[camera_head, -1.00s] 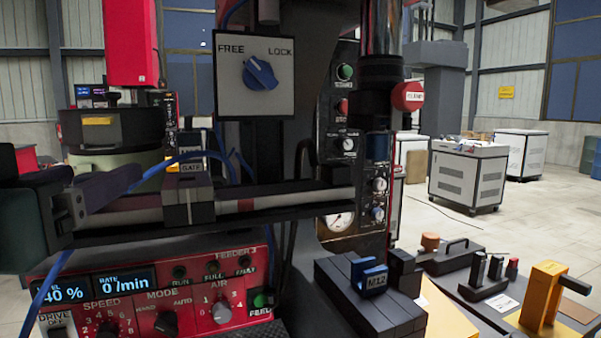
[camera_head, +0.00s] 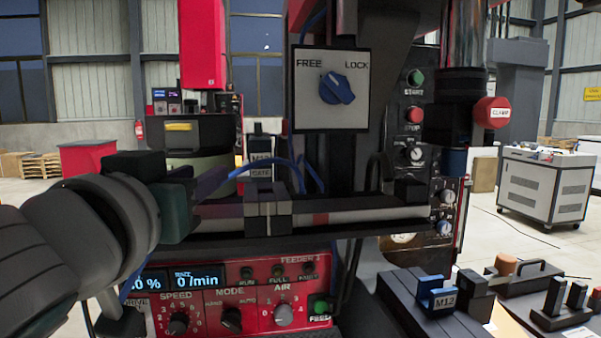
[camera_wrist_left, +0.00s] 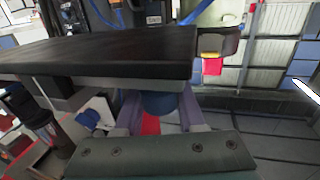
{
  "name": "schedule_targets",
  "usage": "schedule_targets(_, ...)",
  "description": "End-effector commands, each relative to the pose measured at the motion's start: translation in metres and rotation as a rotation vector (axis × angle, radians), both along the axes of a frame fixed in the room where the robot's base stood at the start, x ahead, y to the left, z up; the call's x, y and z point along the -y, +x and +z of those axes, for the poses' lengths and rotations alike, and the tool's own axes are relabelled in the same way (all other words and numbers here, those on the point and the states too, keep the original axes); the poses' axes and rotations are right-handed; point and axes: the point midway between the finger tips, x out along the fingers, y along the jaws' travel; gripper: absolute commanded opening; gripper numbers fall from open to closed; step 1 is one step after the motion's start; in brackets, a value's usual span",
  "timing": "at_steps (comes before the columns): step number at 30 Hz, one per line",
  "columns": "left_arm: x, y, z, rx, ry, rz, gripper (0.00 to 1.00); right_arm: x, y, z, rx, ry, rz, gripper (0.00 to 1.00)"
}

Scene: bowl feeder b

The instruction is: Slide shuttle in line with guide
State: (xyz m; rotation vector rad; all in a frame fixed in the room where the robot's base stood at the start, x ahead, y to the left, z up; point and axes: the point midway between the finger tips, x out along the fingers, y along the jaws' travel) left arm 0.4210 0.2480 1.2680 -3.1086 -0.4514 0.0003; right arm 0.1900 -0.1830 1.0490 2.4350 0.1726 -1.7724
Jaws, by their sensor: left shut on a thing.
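A long horizontal slide with a pale bar (camera_head: 375,215) runs across the front of the machine in the head view. The contact is hidden in the head view. My right gripper is out of view.
A FREE/LOCK panel with a blue knob (camera_head: 338,88) hangs above the slide. A red control panel (camera_head: 240,295) sits below. A blue M12 piece (camera_head: 437,297) stands on dark blocks at lower right. A blue cable (camera_head: 275,163) loops just behind the slide.

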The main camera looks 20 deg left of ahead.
Motion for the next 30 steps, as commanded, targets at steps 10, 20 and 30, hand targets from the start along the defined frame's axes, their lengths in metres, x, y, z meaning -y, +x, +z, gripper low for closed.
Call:
schedule_targets(10,0.0001,-0.0001,0.0000,0.000,0.000,0.000,0.00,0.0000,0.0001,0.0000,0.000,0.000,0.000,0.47)
schedule_targets(20,0.0002,-0.0002,0.0000,0.000,0.000,0.000,0.00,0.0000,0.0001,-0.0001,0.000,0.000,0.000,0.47)
schedule_targets(30,0.0002,-0.0002,0.0000,0.000,0.000,0.000,0.00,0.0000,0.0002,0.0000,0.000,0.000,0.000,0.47)
